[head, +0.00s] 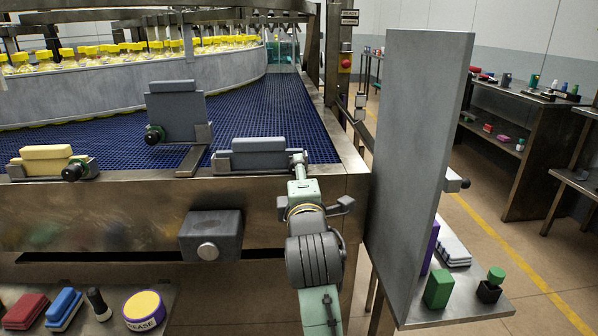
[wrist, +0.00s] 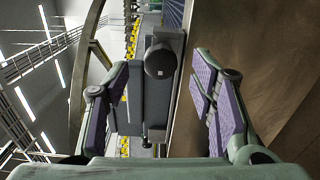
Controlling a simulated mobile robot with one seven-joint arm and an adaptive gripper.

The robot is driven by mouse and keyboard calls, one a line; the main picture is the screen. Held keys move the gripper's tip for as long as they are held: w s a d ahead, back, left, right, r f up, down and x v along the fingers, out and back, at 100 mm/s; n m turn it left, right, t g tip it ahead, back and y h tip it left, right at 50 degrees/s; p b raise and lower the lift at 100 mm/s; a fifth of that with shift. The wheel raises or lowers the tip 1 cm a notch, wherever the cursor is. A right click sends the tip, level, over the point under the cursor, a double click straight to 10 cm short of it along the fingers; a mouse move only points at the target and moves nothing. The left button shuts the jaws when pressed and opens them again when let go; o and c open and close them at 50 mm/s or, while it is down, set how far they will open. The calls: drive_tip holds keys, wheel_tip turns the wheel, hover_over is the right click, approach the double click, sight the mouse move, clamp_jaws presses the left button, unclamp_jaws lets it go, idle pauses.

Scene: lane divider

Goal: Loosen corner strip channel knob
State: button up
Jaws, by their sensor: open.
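A low grey corner strip block (head: 252,155) sits in a channel at the front right corner of the blue conveyor. Its knob is mostly hidden behind my gripper (head: 298,168) in the head view. In the wrist view, a round dark knob (wrist: 160,60) on a grey bracket lies ahead, between the two purple-padded fingers of my gripper (wrist: 161,95). The fingers are spread and do not appear to touch the knob. The grey block (wrist: 129,100) stands beside the knob, toward the left finger.
A tall grey block (head: 176,112) with a black knob (head: 154,135) and a yellow block (head: 46,160) with another knob (head: 75,171) stand to the left. A tall grey panel (head: 418,160) rises close on the right. A grey box (head: 211,234) juts from the front.

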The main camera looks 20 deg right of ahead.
drive_tip(key=v, duration=0.4)
drive_tip(key=shift+s, duration=0.1)
